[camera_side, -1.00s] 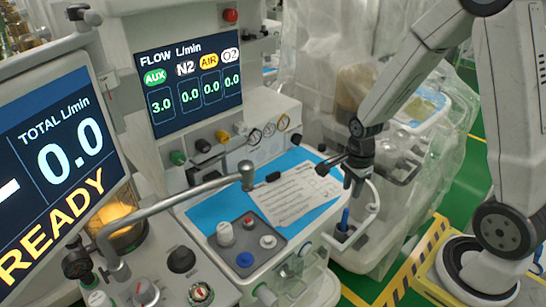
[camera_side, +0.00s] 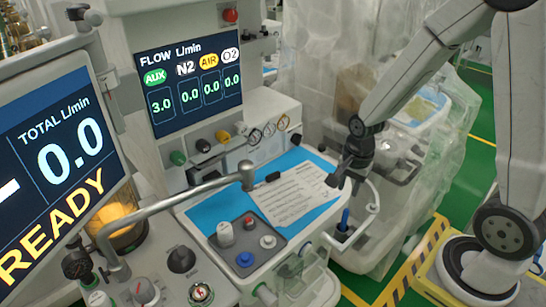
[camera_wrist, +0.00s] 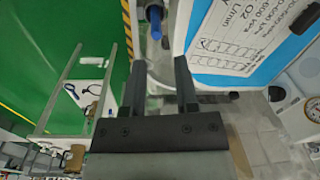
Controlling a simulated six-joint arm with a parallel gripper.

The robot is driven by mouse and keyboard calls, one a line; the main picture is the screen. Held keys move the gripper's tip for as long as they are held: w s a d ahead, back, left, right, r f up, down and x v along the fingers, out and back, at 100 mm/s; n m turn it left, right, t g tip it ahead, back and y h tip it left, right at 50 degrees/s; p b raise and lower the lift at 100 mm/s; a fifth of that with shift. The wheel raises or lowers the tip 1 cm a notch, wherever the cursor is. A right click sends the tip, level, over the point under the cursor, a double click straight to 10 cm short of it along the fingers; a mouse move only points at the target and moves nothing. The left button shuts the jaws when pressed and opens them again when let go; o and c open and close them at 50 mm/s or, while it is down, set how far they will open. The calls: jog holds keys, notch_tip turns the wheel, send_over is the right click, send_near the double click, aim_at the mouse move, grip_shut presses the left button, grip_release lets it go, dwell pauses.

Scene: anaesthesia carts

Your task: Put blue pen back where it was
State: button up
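The blue pen (camera_side: 344,219) stands upright in a small holder (camera_side: 343,235) at the right edge of the anaesthesia cart in the side view. A blue shape that looks like the pen (camera_wrist: 156,27) shows at the top of the wrist view, beyond my fingertips. My gripper (camera_side: 345,183) hangs above the pen, beside the cart's top, and seems apart from it. In the wrist view my gripper (camera_wrist: 160,72) has its two dark fingers spread with nothing between them. The lower end of the pen is hidden by the holder.
A printed sheet (camera_side: 287,197) lies on the blue cart top (camera_side: 211,208), with a dark clip at its upper edge. A curved white rail (camera_side: 374,208) bends around the holder. A knob panel (camera_side: 243,244) and a grey pipe (camera_side: 170,204) stand left. Plastic-covered equipment stands behind.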

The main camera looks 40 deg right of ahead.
jog(key=s+a+r+n+t, duration=0.2)
jog(key=a+r+n, duration=0.2)
jog(key=n, duration=1.1)
jog(key=shift+s+a+r+n, duration=0.25)
jog(key=shift+a+r+n, duration=0.15)
jog(key=shift+a, duration=0.75)
jog(key=shift+f, duration=0.1)
